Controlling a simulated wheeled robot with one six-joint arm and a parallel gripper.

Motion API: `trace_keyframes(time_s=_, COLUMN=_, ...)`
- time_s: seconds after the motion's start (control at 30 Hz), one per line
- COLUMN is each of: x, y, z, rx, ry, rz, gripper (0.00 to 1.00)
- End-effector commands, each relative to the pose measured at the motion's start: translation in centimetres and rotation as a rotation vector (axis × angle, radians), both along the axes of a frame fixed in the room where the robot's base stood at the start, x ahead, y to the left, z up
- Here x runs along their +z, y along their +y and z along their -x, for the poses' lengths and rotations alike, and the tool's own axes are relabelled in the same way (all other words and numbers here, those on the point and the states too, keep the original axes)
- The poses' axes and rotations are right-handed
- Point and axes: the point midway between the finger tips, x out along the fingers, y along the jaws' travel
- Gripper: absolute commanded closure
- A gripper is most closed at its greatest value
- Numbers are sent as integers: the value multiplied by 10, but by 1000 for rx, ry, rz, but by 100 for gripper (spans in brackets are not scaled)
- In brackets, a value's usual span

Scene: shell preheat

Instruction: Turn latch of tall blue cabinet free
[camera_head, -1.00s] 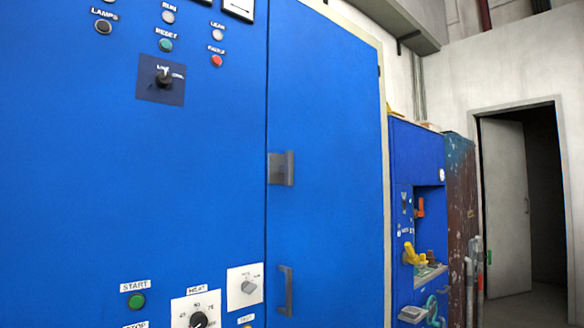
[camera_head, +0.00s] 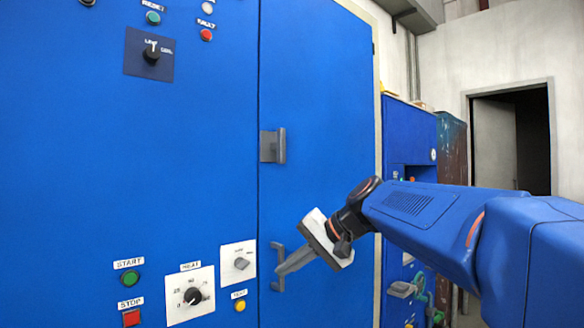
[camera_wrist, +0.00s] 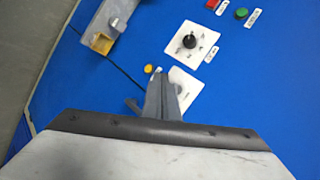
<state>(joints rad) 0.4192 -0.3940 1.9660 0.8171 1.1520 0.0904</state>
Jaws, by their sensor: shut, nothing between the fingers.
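The tall blue cabinet (camera_head: 190,190) fills the left and middle of the head view, with its narrow door (camera_head: 320,110) on the right. A grey latch-like block (camera_head: 272,146) sits at the door's left edge. Below it is a grey bar handle (camera_head: 278,268). Left of the handle, a grey turning knob (camera_head: 241,263) sits on a white plate. My gripper (camera_head: 281,271) is shut and empty, its fingertips at the bar handle; I cannot tell whether they touch. In the wrist view my shut fingers (camera_wrist: 163,85) partly cover the white plate (camera_wrist: 186,82).
A smaller blue cabinet (camera_head: 409,125) stands at right, partly behind my arm. A doorway (camera_head: 532,135) is at the far right.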

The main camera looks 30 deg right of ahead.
Motion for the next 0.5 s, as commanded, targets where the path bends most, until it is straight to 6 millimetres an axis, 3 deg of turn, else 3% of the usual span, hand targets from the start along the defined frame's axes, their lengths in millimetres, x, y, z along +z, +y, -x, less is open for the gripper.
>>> trace_keyframes(time_s=0.03, x=19, y=-13, z=-16, rx=-28, ry=-22, rz=-47, gripper=100)
trace_keyframes(time_s=0.2, x=88, y=-52, z=-59, rx=-89, ry=-114, rz=-211, gripper=100)
trace_keyframes(time_s=0.5, x=202, y=-142, z=-106, rx=-157, ry=-303, rz=-458, gripper=100)
